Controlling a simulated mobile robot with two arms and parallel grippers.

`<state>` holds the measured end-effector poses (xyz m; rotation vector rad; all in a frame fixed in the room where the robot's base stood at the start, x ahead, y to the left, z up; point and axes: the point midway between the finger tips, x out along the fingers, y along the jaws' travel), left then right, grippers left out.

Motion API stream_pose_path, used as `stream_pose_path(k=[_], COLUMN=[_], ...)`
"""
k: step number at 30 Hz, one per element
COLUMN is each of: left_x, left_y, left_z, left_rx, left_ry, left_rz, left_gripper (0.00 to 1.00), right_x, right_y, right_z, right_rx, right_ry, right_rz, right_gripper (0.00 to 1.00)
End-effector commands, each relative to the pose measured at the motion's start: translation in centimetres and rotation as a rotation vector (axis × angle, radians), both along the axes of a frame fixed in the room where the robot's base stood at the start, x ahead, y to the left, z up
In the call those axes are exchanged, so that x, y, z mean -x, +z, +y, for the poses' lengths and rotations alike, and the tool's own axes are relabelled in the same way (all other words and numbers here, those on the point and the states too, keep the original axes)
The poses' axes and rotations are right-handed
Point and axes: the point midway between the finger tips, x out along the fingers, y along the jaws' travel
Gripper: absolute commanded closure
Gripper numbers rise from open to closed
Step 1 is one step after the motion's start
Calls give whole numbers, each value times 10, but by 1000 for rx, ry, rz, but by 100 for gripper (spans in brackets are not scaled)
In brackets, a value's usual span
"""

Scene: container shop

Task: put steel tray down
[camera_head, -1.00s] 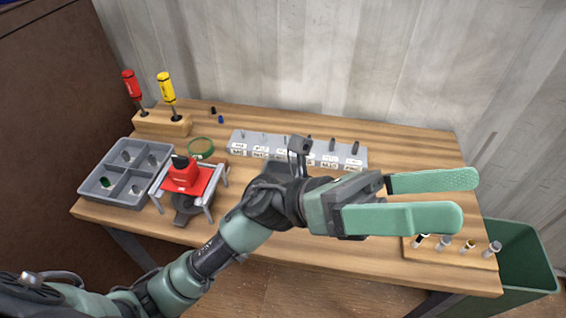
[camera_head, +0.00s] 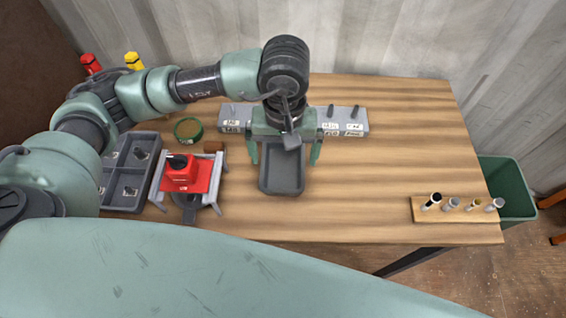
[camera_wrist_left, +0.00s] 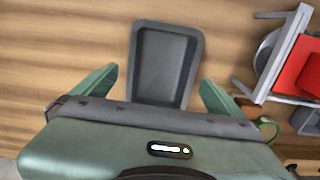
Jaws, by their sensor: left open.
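The steel tray (camera_head: 283,180) is a small dark grey rectangular tray with raised rims. It appears to lie flat and empty on the wooden table, and it also shows in the left wrist view (camera_wrist_left: 163,65). My left gripper (camera_head: 285,157) points down over the tray's far end. Its green fingers are spread wide, one to each side, with gaps between them and the tray in the left wrist view (camera_wrist_left: 158,80). The gripper and its camera mount hide the tray's far end in the head view. My right gripper is not in view.
A labelled grey rack (camera_head: 352,121) stands behind the gripper. Left of the tray are a red device on a stand (camera_head: 203,178), a green round dish (camera_head: 188,129) and a grey compartment bin (camera_head: 125,198). A wooden vial holder (camera_head: 425,212) sits at right; the table between is clear.

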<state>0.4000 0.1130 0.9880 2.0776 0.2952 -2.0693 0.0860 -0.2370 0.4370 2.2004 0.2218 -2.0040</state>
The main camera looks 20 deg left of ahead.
Motion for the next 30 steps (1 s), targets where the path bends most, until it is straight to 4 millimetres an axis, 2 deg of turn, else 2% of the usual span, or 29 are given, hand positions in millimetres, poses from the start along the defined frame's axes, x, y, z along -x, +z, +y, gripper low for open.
stream_pose_path(k=[5,9,18,27,30], left_x=[-3,-4,-5,-5,-5], left_y=[-22,-42,-48,-48,-48], left_z=[4,3,3,2,2], left_rx=[-2,1,2,3,3], left_ry=[4,3,1,1,1], left_rz=[8,5,1,1,1], left_gripper=[0,0,0,82,82], right_x=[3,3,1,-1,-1], right_y=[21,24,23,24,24], right_z=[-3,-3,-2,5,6], right_rx=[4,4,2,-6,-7], right_ry=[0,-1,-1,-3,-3], right_rz=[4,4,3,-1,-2], right_gripper=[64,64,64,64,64])
